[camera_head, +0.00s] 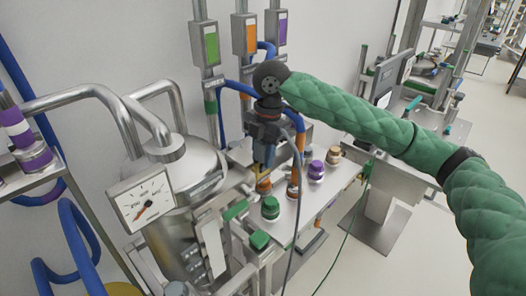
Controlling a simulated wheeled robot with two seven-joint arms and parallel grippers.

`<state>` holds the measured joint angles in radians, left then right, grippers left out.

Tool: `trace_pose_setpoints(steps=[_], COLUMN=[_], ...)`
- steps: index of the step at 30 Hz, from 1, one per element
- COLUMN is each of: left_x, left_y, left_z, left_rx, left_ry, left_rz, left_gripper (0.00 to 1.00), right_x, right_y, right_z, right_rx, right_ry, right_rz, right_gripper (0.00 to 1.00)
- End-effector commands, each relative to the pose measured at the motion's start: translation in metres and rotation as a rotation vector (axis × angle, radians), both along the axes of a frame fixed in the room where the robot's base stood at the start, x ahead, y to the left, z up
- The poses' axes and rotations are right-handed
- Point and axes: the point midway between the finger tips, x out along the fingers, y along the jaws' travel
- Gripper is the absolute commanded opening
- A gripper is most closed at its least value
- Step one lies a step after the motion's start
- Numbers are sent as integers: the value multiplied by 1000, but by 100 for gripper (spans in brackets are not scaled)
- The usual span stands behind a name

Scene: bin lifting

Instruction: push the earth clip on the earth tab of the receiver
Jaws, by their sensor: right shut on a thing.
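The receiver (202,172) is a large steel vessel at the left of the head view, with pipes on top and a dial gauge on its front. My right gripper (264,168) points down just right of the receiver, above the steel bench. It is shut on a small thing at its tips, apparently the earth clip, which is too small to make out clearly. A dark cable hangs from beside the gripper to the bottom edge. I cannot pick out the earth tab. My left gripper is out of view.
The steel bench (290,222) carries a green-capped fitting (270,208), a purple-capped one (316,171) and a brown-capped one (333,155). Blue hoses and coloured label boxes stand behind. A thin green cable (343,237) hangs at the bench's right.

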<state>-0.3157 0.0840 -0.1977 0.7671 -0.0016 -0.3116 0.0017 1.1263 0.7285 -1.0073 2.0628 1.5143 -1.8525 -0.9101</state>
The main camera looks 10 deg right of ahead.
Motion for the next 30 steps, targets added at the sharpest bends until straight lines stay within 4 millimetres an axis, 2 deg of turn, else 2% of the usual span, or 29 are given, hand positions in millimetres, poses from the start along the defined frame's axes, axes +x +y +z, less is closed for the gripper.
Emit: trace_pose_setpoints(steps=[22,23,24,26,30], left_x=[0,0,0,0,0], left_y=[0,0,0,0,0], left_z=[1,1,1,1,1], left_rx=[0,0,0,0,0], left_ry=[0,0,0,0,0], left_rz=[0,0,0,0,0], left_gripper=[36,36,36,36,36], right_x=[-1,-1,-1,-1,0], right_y=[0,0,0,0,0], right_z=[-4,-4,-4,-4,-4], right_rx=[-2,-1,-1,-1,-1], right_ry=[2,3,3,2,1], right_rz=[0,0,0,0,0], right_gripper=[0,35,42,54,56])
